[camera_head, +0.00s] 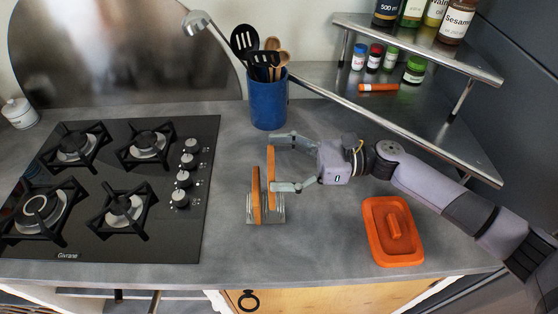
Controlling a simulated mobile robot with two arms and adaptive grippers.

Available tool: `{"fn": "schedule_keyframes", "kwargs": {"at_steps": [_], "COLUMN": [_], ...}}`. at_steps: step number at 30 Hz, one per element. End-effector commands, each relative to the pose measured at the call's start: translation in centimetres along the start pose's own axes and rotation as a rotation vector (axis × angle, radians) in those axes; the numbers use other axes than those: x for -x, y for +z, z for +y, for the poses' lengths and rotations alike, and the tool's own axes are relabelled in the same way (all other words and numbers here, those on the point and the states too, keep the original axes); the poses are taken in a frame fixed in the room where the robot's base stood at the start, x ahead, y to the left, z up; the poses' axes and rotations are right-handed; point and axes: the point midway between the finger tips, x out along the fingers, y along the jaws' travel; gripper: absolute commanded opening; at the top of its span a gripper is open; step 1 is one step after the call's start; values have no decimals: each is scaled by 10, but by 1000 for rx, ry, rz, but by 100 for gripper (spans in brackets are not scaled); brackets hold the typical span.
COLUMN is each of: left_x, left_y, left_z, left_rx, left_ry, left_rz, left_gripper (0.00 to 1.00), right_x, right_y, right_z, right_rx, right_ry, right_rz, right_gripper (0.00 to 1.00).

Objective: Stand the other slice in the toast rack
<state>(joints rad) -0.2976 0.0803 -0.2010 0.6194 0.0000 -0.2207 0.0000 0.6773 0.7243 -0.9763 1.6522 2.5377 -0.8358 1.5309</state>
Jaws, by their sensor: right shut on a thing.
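The toast rack (278,216), a small grey wire rack, stands on the counter right of the hob. One brown slice (256,198) stands upright in its left part. My right gripper (273,161) reaches in from the right and is shut on the other slice (271,163), also upright, with one finger at the far end and one nearer. The held slice is just right of the standing one, over the far part of the rack. I cannot tell whether its lower edge is between the wires. My left gripper is not in view.
A black gas hob (110,185) fills the left. A blue utensil pot (268,101) stands behind the rack. An orange lidded dish (392,232) sits at the right, below my arm. A metal corner shelf (425,118) with jars is behind. Counter in front of the rack is clear.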

Motion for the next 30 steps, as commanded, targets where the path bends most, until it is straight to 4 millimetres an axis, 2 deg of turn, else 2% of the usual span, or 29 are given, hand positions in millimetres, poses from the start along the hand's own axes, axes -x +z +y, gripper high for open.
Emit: {"fn": "schedule_keyframes", "kwargs": {"at_steps": [1, 4, 21, 30], "left_x": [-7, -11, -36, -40], "left_y": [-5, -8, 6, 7], "left_z": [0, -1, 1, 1], "left_rx": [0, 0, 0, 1], "left_ry": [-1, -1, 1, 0], "left_rz": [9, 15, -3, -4], "left_gripper": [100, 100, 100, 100], "right_x": [0, 0, 0, 0], "right_y": [-7, -13, -52, -59], "right_z": [0, 0, 0, 0], "right_rx": [1, -1, -1, -1], "right_ry": [0, 0, 0, 0], "right_rz": [1, 0, -1, 0], "right_gripper": [59, 59, 59, 59]}}
